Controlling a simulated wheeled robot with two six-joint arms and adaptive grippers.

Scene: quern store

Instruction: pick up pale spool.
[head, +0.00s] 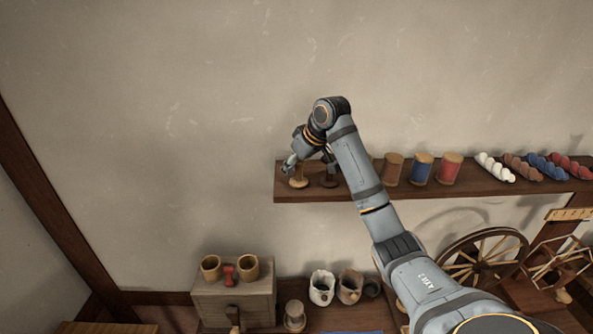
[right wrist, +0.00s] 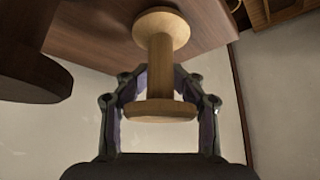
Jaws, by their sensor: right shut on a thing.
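The pale spool (head: 298,182) is at the left end of the wall shelf, its upper part hidden by my right gripper (head: 291,163). In the right wrist view the spool (right wrist: 160,50) shows its pale wooden core and both round flanges. The fingers of my right gripper (right wrist: 160,78) are closed around its core, between the flanges. I cannot tell whether the spool touches the shelf or is just clear of it. My left gripper is not in view.
A dark spool (head: 329,181) stands close to the right, partly behind my arm. Brown (head: 393,170), blue (head: 422,169) and red (head: 450,169) spools and several yarn skeins line the shelf (head: 320,196). Below are a wooden box (head: 234,303) and a spinning wheel (head: 483,258).

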